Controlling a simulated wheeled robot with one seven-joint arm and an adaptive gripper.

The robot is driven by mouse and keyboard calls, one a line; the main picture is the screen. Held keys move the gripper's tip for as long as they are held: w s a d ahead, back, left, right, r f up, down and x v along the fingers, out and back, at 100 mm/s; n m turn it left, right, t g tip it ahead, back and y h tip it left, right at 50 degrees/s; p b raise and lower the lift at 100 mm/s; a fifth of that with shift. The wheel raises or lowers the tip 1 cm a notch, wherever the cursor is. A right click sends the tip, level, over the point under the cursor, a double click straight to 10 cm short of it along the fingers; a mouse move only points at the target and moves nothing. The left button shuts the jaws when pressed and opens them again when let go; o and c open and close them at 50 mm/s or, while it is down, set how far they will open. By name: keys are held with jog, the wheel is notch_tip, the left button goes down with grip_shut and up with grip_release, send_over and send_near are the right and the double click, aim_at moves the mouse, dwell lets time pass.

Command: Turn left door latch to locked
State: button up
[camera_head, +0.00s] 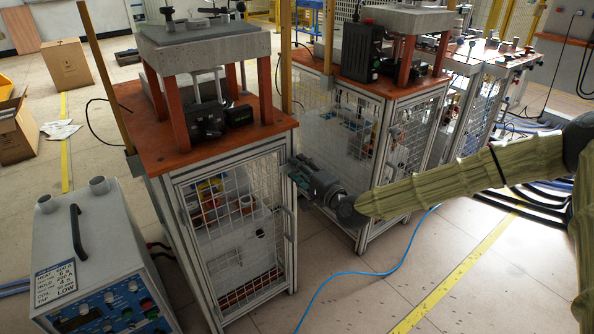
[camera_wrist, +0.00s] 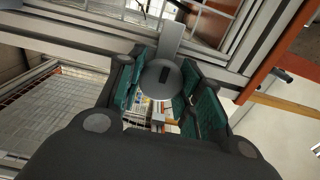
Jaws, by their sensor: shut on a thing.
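The left cabinet (camera_head: 225,225) has a mesh door in a grey metal frame. My gripper (camera_head: 298,174) is at the right edge of this door, near its upper part. In the wrist view, the teal-padded fingers of my gripper (camera_wrist: 168,95) stand on both sides of the door latch (camera_wrist: 162,76) and are shut on it. The latch shows a round grey face with a dark slot and a flat grey piece running up from it. In the head view the latch is hidden by my gripper, and I cannot tell if it is locked.
A second mesh cabinet (camera_head: 345,125) stands close behind and right of my gripper. A control box (camera_head: 95,255) with a black handle stands at the left front. A blue cable (camera_head: 365,273) lies on the floor. Open floor lies at the front right.

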jog(key=shift+d+f, duration=0.1)
jog(key=shift+d, duration=0.05)
jog(key=o, duration=1)
jog(key=shift+d, duration=0.1)
jog(key=shift+a, duration=0.2)
jog(key=shift+d, duration=0.1)
jog(key=v, duration=1.2)
